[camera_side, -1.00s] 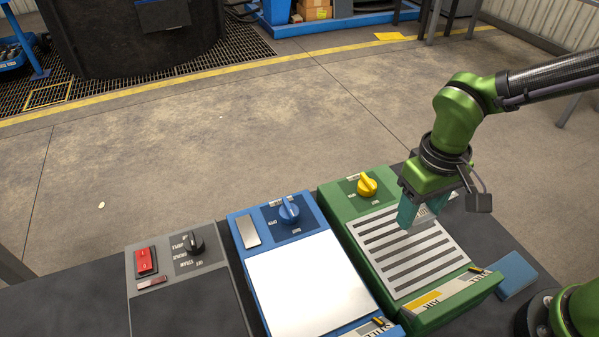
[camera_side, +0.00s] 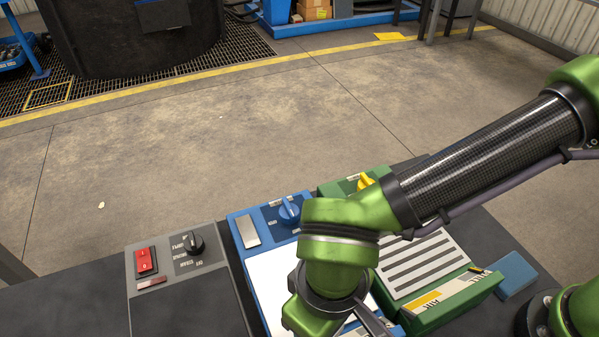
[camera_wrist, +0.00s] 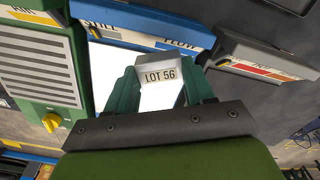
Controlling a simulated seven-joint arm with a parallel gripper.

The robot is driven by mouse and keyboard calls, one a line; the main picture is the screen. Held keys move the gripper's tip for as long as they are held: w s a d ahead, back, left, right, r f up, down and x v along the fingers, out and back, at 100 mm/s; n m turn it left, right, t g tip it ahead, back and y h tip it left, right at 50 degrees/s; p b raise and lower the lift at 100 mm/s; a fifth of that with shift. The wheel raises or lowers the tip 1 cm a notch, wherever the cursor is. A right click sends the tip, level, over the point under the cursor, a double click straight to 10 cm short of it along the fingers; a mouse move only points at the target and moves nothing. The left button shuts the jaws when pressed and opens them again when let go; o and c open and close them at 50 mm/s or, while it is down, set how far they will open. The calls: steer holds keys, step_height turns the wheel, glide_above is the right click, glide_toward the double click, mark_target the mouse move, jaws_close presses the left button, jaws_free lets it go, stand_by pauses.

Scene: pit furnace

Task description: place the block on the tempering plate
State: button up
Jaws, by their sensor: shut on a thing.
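My gripper (camera_wrist: 160,82) is shut on a light grey block (camera_wrist: 160,74) labelled "LOT 56", with a teal finger on each side of it. In the side view my wrist hides the fingers and the block, over the front part of the blue unit's white plate (camera_side: 268,285). In the wrist view the block is in front of that white plate (camera_wrist: 118,66); its height above it is unclear. The grey unit at the left, with a dark plate (camera_side: 198,305) and small knob lettering, appears to be the tempering plate. Its dark top looks bare.
The grey unit carries a red switch (camera_side: 146,261) and a black knob (camera_side: 194,243). The blue unit has a blue knob (camera_side: 289,210). At the right, the green unit has a slotted plate (camera_side: 420,262) and a yellow knob (camera_side: 365,182). A blue block-like object (camera_side: 516,274) lies beside it.

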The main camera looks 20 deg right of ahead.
steer(key=w+a, duration=0.2)
steer(key=a, duration=0.2)
steer(key=w+a+f, duration=0.1)
steer(key=w+a, duration=0.1)
steer(key=a, duration=0.3)
steer(key=w+a, duration=0.2)
steer(key=a, duration=0.3)
steer(key=shift+w+a+f, duration=0.15)
steer(key=shift+w+a, duration=0.05)
steer(key=shift+w, duration=0.2)
steer(key=shift+a+f, duration=0.1)
steer(key=shift+f, duration=1.65)
steer(key=shift+f, duration=0.15)
steer(key=o, duration=1.4)
step_height(320, 180, up, 12)
steer(key=shift+r, duration=0.15)
